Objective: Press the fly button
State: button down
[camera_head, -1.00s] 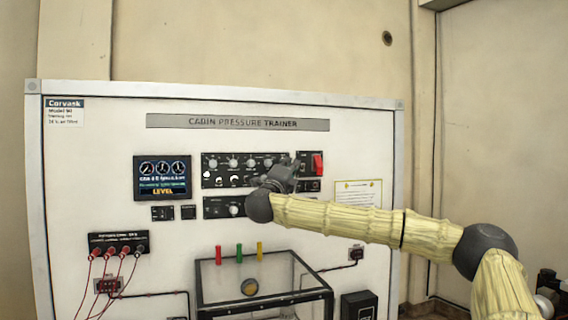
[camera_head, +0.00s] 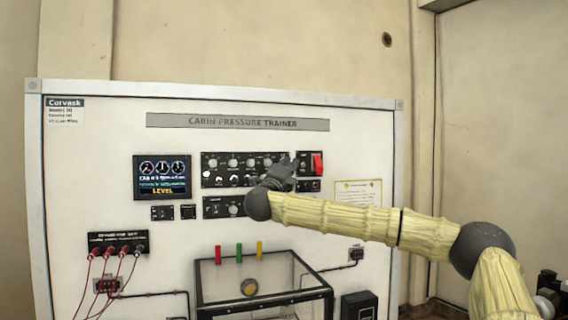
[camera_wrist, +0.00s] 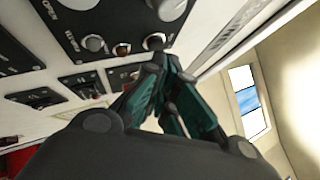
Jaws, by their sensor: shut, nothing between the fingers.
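The white trainer board (camera_head: 100,215) carries a black control panel (camera_head: 215,158) with rows of knobs and small controls. No label for a fly button is readable, so I cannot tell which control it is. My gripper (camera_head: 291,161) is in front of the panel's right end and hides part of it. In the wrist view, my gripper (camera_wrist: 160,62) is shut and empty, its fingertips close to the black panel (camera_wrist: 95,20). A round dark control (camera_wrist: 154,41) is right by the tips, with a pale round control (camera_wrist: 94,43) to its left. Contact cannot be told.
A red switch (camera_head: 317,164) is just right of my gripper. A screen (camera_head: 162,178) reading LEVEL is left of the panel. Below are a clear black-framed box (camera_head: 300,296) and red cables (camera_head: 83,285) from a jack strip.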

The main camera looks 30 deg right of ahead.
jog(key=shift+w+d, duration=0.1)
jog(key=shift+w, duration=0.3)
dwell(0.7)
jog(key=shift+b, duration=0.35)
jog(key=shift+s+a+b, duration=0.2)
jog(key=shift+s+b, duration=0.55)
jog(key=s+b, duration=0.1)
jog(key=s, duration=0.1)
jog(key=s+a+b, duration=0.1)
jog(key=s+b, duration=0.1)
jog(key=shift+s+a+b, duration=0.1)
jog(key=shift+s+b, duration=0.2)
jog(key=shift+s, duration=0.1)
